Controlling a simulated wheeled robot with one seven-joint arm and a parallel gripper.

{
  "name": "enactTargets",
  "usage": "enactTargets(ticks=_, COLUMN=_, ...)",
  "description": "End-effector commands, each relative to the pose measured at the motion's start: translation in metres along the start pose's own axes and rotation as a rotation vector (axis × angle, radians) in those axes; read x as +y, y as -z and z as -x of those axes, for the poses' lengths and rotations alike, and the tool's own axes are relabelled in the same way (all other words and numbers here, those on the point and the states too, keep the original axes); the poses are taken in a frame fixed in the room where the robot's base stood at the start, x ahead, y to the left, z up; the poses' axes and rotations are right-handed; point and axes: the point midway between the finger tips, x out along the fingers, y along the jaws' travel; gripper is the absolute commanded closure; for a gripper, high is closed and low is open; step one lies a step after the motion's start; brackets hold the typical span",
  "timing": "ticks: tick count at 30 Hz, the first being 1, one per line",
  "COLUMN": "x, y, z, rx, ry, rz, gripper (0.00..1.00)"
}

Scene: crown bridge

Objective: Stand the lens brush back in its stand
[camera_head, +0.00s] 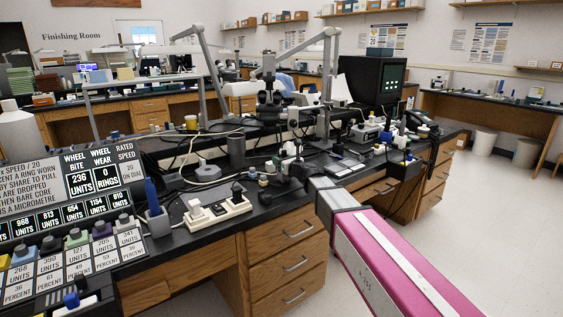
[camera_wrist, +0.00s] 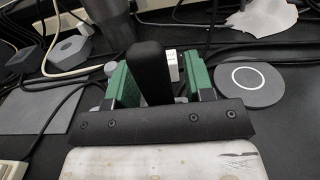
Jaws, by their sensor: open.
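My gripper (camera_wrist: 152,88) shows in the wrist view with two green-padded fingers spread apart. A black, round-topped upright piece (camera_wrist: 150,70), perhaps the lens brush's handle, is between the fingers. Gaps show beside it, and its lower end is hidden behind the dark gripper bar. In the head view my gripper (camera_head: 290,168) is low over the black bench top, small and dark among other items. I cannot make out the brush's stand with certainty. A grey holder (camera_head: 158,222) with a blue upright item (camera_head: 152,196) stands at the bench's front left.
A dark grey tumbler (camera_wrist: 107,14), a grey hexagonal block (camera_wrist: 70,50) and a round grey pad with a white ring (camera_wrist: 250,85) lie around my gripper. Cables cross the bench. A microscope (camera_head: 269,95) stands behind.

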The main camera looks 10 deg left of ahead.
Motion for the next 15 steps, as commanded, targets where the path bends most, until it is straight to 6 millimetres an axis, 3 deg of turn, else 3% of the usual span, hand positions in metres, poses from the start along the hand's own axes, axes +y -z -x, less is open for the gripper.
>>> enactTargets(ticks=8, x=0.001, y=-0.001, z=0.035, rx=0.0, ry=0.002, rz=0.0, gripper=0.52)
enactTargets(ticks=15, x=0.002, y=0.0, z=0.084, rx=0.001, ry=0.002, rz=0.0, gripper=0.52)
